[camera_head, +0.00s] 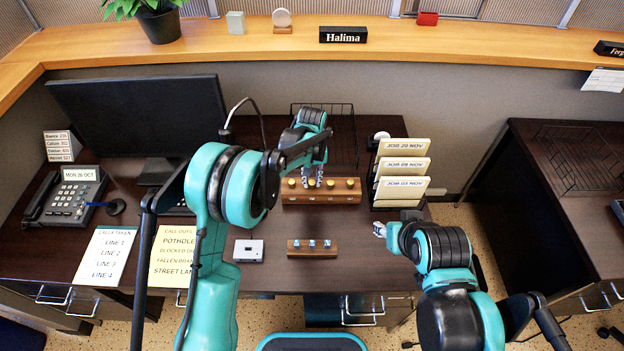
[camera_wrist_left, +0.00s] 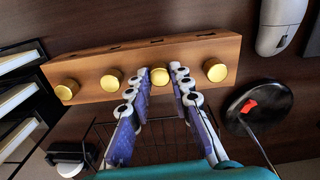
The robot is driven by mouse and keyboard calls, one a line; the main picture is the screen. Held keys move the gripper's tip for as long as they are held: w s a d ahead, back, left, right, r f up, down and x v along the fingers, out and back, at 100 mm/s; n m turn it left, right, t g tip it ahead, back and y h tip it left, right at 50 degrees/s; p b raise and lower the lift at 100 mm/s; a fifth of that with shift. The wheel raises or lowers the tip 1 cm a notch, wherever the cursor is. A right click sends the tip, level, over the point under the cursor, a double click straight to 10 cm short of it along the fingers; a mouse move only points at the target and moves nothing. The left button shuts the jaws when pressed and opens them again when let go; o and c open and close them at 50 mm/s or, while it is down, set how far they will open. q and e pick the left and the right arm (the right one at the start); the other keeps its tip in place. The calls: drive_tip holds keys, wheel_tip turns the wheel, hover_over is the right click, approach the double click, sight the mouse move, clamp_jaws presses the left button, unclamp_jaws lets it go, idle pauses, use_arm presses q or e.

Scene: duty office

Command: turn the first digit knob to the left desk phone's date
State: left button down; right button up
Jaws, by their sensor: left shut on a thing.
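The left desk phone (camera_head: 66,196) stands at the left of the desk; its display (camera_head: 79,174) reads MON 26 OCT. A wooden block (camera_head: 340,198) with a row of brass knobs stands at the desk's middle. My left gripper (camera_head: 312,182) is shut on the second knob from the left; in the left wrist view its fingers (camera_wrist_left: 160,73) sit on either side of that knob (camera_wrist_left: 160,77), with the other knobs free. The knob's setting cannot be read. My right gripper (camera_head: 379,229) hangs over the desk's right front, away from the block; its finger opening is unclear.
A card rack (camera_head: 402,169) stands right of the block. A smaller wooden block with blue-white pieces (camera_head: 313,248) and a white box (camera_head: 249,251) lie in front. Paper sheets (camera_head: 107,255), a dark monitor (camera_head: 140,115) and a wire tray (camera_head: 335,118) are also on the desk.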

sight(312, 182)
use_arm(q)
drive_tip(key=c, duration=1.3)
unclamp_jaws()
drive_tip(key=shift+c, duration=0.2)
wheel_tip(312, 182, up, 12)
